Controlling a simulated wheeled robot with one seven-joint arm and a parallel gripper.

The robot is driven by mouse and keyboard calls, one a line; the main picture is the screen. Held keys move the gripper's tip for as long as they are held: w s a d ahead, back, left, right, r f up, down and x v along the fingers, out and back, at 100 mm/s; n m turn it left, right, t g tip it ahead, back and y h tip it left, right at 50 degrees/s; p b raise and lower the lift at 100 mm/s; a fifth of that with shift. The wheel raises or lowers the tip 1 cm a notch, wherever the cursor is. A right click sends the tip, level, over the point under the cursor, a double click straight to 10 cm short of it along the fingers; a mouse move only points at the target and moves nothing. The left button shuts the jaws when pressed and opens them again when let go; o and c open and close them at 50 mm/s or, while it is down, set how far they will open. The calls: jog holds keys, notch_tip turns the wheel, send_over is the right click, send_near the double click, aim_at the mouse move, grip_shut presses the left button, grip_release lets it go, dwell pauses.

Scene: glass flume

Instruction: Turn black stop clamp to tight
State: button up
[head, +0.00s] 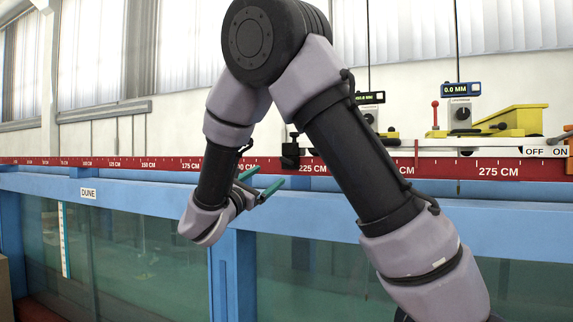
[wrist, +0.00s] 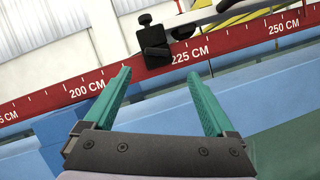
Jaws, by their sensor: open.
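The black stop clamp (head: 290,154) sits on the red scale rail, left of the 225 CM mark. It also shows in the wrist view (wrist: 154,42), at the top centre, with a small knob on top. My gripper (head: 268,190) is open and empty, with teal fingers, in front of the rail and below and left of the clamp. In the wrist view the gripper (wrist: 159,80) has its fingers wide apart, with the clamp beyond them and between their lines. Nothing touches the clamp. Whether it is loose or tight cannot be told.
The red scale rail (head: 130,162) runs along the blue flume frame (head: 400,221). Right of the clamp stands a white carriage (head: 480,143) with a yellow wedge-shaped part (head: 510,119), a red-knobbed lever (head: 435,112) and a 0.0 MM display (head: 461,89). My arm hides part of the rail.

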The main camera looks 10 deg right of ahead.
aim_at(285, 162)
jog(key=x, duration=1)
jog(key=shift+w+r, duration=0.25)
jog(key=shift+w, duration=0.1)
jog(key=c, duration=1.4)
